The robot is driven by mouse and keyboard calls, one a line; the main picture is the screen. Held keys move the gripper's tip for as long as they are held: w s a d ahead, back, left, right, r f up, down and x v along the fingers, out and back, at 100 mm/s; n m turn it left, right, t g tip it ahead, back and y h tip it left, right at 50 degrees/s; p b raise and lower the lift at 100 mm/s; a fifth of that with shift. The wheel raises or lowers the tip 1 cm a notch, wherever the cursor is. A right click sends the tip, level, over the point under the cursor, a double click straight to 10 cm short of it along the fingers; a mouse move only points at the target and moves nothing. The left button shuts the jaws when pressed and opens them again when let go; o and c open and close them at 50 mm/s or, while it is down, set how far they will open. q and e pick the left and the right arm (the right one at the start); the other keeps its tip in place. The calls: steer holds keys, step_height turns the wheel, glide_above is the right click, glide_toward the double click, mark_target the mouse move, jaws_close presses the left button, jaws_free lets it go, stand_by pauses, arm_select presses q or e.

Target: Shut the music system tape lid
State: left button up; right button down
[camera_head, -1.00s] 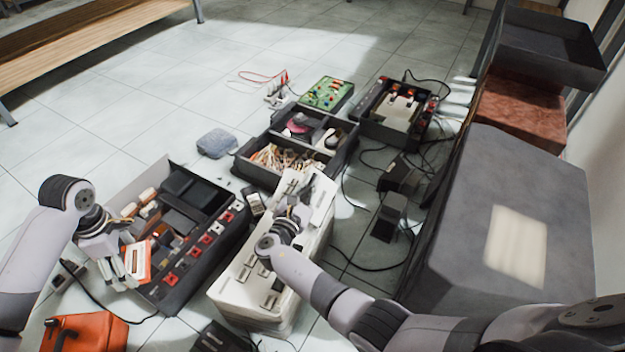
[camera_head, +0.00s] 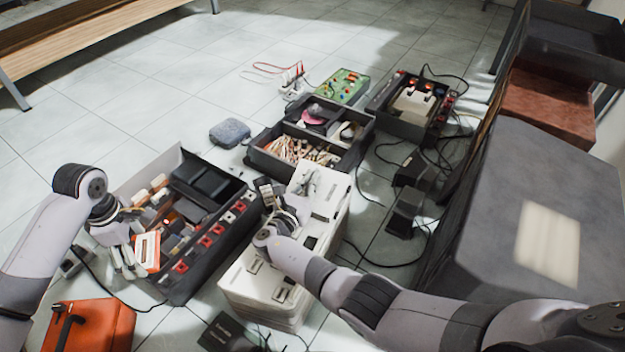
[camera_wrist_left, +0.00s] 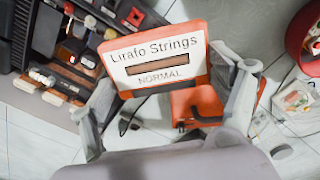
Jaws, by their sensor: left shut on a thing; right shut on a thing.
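The white unit (camera_head: 262,284), seemingly the music system, stands on the floor at centre in the head view. A pale panel (camera_head: 325,186) at its far end may be the tape lid; I cannot tell whether it is fully down. My right gripper (camera_head: 285,203) is over the unit's left side, beside this panel. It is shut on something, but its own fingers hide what. My left gripper (camera_head: 127,262) is shut on an orange and white cassette (camera_head: 146,252), held left of the unit.
A dark case (camera_head: 205,272) with red and white buttons lies between the grippers. A divided box (camera_head: 268,166) stands behind the unit. Cables and black blocks (camera_head: 403,213) crowd the right. Floor is clear at back left.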

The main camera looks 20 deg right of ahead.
steer(key=shift+s+f, duration=0.2)
steer(key=shift+f, duration=0.2)
steer(key=c, duration=1.7)
jaws_free()
steer(key=shift+w, duration=0.1)
steer(key=shift+r, duration=0.15)
steer(key=shift+r, duration=0.1)
steer(key=shift+w+r, duration=0.1)
steer(key=shift+r, duration=0.5)
step_height(320, 180, up, 9)
steer(key=shift+f, duration=0.2)
